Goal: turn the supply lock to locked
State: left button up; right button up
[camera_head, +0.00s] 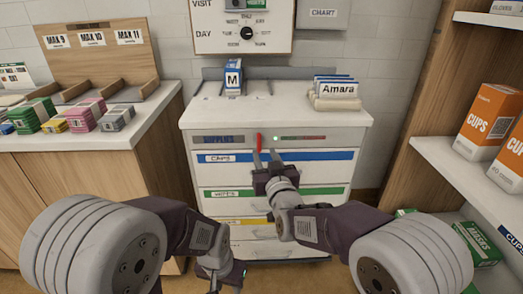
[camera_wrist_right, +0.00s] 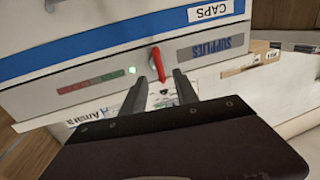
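The supply lock is a red lever (camera_head: 259,143) on the top front strip of the white cabinet, by the "SUPPLIES" label. It stands nearly upright in the head view. A small pale green light (camera_head: 271,138) and a red-green strip (camera_head: 301,138) are to its right. My right gripper (camera_head: 265,160) is open at the cabinet front, close to the lever. In the right wrist view the lever (camera_wrist_right: 158,64) shows between the spread fingertips (camera_wrist_right: 166,74); I cannot tell whether they touch it. My left gripper (camera_head: 226,281) is low in front of the drawers, open and empty.
The cabinet top (camera_head: 275,112) bears a blue-white box (camera_head: 233,77) and a file stack labelled "Amara" (camera_head: 336,93). A counter with coloured boxes (camera_head: 85,115) is at left. Shelves with orange cup boxes (camera_head: 488,121) are at right.

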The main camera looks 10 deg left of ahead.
aim_at(260, 144)
jog(key=x, duration=0.6)
jog(key=shift+w+f+b, duration=0.1)
jog(key=shift+w+b, duration=0.1)
jog(key=shift+b, duration=0.1)
grip_shut()
